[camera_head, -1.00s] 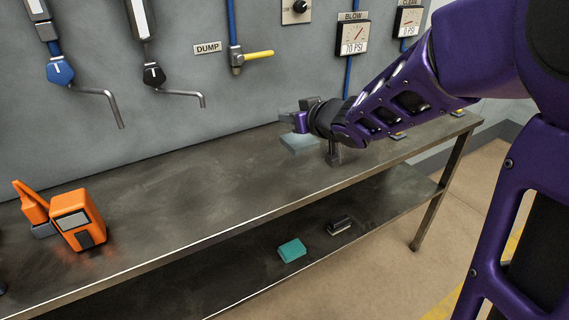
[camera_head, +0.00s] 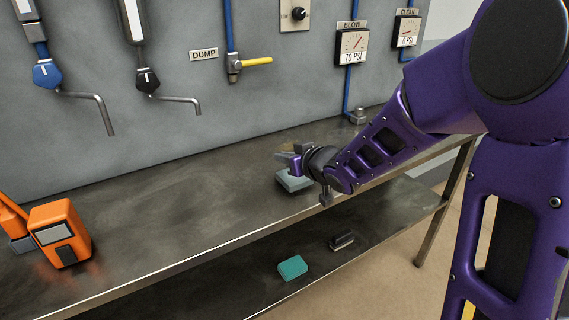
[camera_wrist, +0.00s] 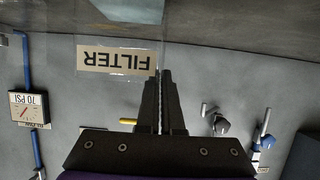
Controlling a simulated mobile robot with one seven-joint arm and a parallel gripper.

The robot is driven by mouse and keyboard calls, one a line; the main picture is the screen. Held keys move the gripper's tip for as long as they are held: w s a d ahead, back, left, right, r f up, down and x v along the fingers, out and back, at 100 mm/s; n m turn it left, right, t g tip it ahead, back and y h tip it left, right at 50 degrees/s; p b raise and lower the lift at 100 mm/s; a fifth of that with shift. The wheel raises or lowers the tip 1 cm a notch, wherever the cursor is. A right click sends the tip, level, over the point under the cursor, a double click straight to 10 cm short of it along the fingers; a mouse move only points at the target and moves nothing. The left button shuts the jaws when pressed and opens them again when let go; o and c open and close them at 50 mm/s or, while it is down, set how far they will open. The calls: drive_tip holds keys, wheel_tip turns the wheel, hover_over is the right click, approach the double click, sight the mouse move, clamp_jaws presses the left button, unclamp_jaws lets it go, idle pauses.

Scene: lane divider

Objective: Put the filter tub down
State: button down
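The filter tub shows in the head view as a small translucent grey-blue shape (camera_head: 296,184) below my gripper, close to the bench top. I cannot tell whether it touches the bench. In the wrist view its clear wall carries an upside-down FILTER label (camera_wrist: 117,60). My gripper (camera_head: 291,158) reaches in from the right above the tub. In the wrist view its two dark fingers (camera_wrist: 160,78) are nearly together, with only a thin pale line between them, at the edge of the tub's wall. The fingers hide part of the tub.
The metal bench (camera_head: 165,215) has wide clear room left of the tub. An orange device (camera_head: 60,236) stands at its left end. A teal block (camera_head: 292,267) and a dark block (camera_head: 341,242) lie on the lower shelf. Taps and gauges line the back wall, including a yellow-handled valve (camera_head: 255,62).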

drive_tip(key=c, duration=1.5)
unclamp_jaws()
drive_tip(key=shift+f, duration=0.25)
drive_tip(key=o, duration=0.4)
drive_tip(key=shift+r, duration=0.1)
drive_tip(key=shift+r, duration=0.15)
drive_tip(key=shift+s+d+r, duration=0.2)
drive_tip(key=shift+s, duration=0.05)
drive_tip(key=shift+p+v, duration=2)
drive_tip(key=shift+v, duration=3.65)
